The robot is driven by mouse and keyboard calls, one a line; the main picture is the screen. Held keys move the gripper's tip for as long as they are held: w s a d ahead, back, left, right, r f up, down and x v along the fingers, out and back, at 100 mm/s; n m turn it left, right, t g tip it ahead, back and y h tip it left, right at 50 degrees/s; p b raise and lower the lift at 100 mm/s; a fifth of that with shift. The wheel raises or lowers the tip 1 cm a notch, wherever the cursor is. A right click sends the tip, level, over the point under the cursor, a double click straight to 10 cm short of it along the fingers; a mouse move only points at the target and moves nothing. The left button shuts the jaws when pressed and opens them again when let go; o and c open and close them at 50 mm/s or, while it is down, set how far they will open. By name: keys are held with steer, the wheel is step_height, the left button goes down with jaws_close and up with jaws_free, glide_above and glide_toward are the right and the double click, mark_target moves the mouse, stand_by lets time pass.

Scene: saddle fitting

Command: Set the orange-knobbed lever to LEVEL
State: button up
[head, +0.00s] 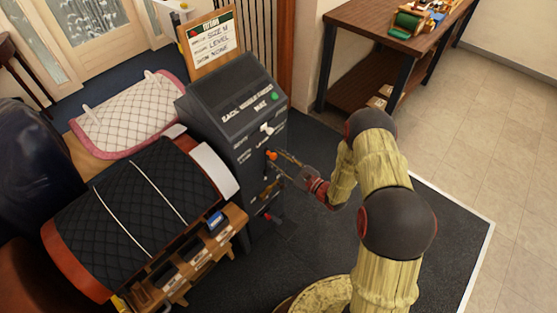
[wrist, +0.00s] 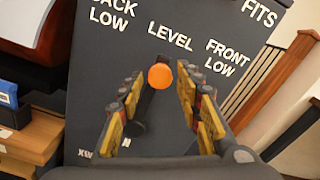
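The orange knob (wrist: 160,76) tops a dark lever (wrist: 146,105) on the face of a dark grey cabinet (head: 235,105). In the wrist view the lever points up and slightly right, with its knob just below the white LEVEL label (wrist: 170,37). BACK LOW (wrist: 112,14) is to the left and FRONT LOW (wrist: 226,58) to the right. My gripper (wrist: 160,88) is open, one yellow-padded finger on each side of the lever and knob, with visible gaps. In the head view my gripper (head: 281,160) is at the orange knob (head: 271,154).
A white handle (head: 267,129) and a green light (head: 274,97) are higher on the cabinet. A sign (head: 211,40) reads SIZE M, LEVEL, NONE. A black quilted pad (head: 130,205) lies left of the cabinet. A wooden bench (head: 385,25) stands behind; floor is clear at right.

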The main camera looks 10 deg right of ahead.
steer(key=shift+o, duration=0.5)
steer(key=shift+s+d, duration=0.1)
steer(key=v, duration=1.1)
steer(key=shift+s+d, duration=0.2)
steer(key=shift+s, duration=0.1)
